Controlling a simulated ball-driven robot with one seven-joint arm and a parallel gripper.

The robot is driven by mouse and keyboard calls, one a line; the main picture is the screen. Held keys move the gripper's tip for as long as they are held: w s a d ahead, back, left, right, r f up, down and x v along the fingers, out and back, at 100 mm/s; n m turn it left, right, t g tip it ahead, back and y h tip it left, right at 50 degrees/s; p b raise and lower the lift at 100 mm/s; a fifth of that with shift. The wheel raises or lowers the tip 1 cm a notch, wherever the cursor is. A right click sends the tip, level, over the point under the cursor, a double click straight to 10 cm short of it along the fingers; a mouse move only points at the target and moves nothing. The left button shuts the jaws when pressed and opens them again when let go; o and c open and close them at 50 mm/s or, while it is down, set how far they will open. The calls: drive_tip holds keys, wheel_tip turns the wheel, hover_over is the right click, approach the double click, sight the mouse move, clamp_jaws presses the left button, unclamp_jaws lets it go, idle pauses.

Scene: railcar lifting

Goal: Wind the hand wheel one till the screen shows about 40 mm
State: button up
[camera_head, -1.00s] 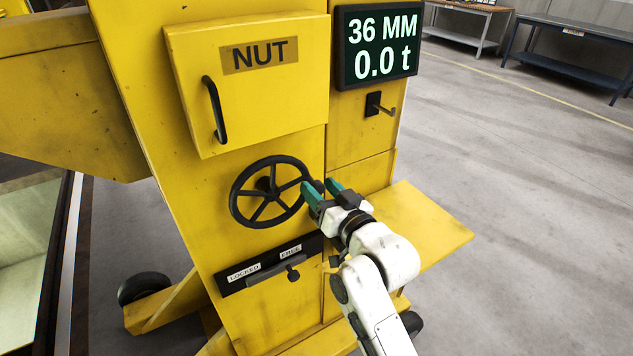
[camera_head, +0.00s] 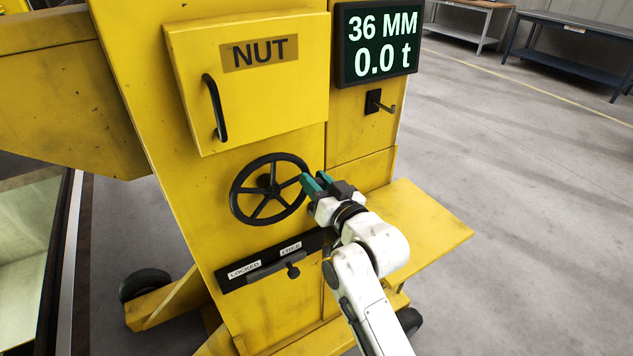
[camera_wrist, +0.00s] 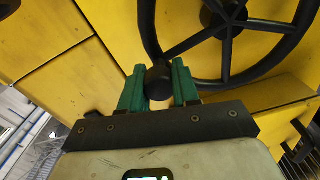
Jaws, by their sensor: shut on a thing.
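The black hand wheel (camera_head: 268,216) is on the yellow column's front, below the NUT door. It also shows in the wrist view (camera_wrist: 228,48). My gripper (camera_head: 312,182) is at the wheel's right rim. In the wrist view, the green fingers of my gripper (camera_wrist: 159,88) are shut on the wheel's round black knob (camera_wrist: 159,80), one finger on each side. In the head view the knob is mostly hidden by the fingers. The screen (camera_head: 377,43) reads 36 MM and 0.0 t.
The NUT door (camera_head: 255,110) is shut, with a black handle (camera_head: 214,107). Below the wheel, the lock lever (camera_head: 292,270) stands by the FREE label. A dark hook (camera_head: 376,103) sticks out under the screen. A yellow shelf (camera_head: 425,225) juts out right of my arm.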

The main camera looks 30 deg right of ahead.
clamp_jaws()
drive_tip(key=shift+d+f, duration=0.1)
